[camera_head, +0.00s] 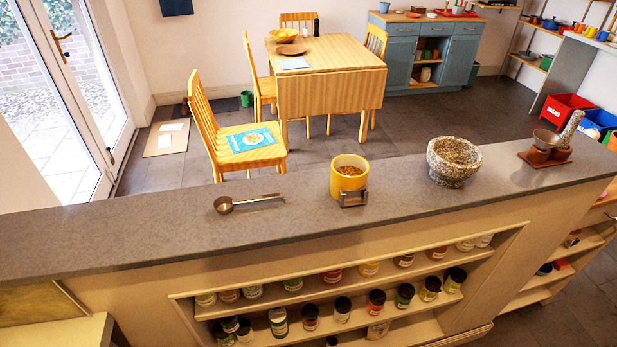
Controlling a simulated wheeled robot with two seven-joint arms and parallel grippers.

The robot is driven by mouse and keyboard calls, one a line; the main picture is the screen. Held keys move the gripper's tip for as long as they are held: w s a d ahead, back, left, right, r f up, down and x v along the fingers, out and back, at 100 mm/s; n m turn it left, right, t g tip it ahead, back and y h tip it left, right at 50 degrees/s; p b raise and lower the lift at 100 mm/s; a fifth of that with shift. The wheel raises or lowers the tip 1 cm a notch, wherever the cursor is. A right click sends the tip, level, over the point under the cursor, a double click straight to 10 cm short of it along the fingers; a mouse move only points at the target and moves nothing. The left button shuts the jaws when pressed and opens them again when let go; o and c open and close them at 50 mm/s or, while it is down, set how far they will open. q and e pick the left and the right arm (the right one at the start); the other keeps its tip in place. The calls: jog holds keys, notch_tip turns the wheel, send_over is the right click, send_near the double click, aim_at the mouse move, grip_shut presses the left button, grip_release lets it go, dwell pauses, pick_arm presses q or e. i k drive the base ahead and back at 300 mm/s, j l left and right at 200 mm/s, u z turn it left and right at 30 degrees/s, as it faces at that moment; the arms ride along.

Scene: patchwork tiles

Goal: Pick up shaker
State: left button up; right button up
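A slim dark upright piece (316,26) that looks like a shaker or mill stands near the back edge of the wooden dining table (345,75). A small pale piece (306,30) stands just left of it and may be a second shaker; both are too small to tell for sure. Several spice jars with dark or pale lids, such as a dark-lidded jar (376,302), stand on the shelves under the grey counter. Neither of my grippers is in view.
The grey counter (120,235) crosses the foreground. On it are a metal scoop (224,205), a yellow pot (348,181) with a grey metal piece in front, a stone mortar (453,172) and a brown tray with cups. Chairs surround the table; the counter's left part is clear.

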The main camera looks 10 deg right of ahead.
aim_at(342, 305)
jog(key=z, duration=0.7)
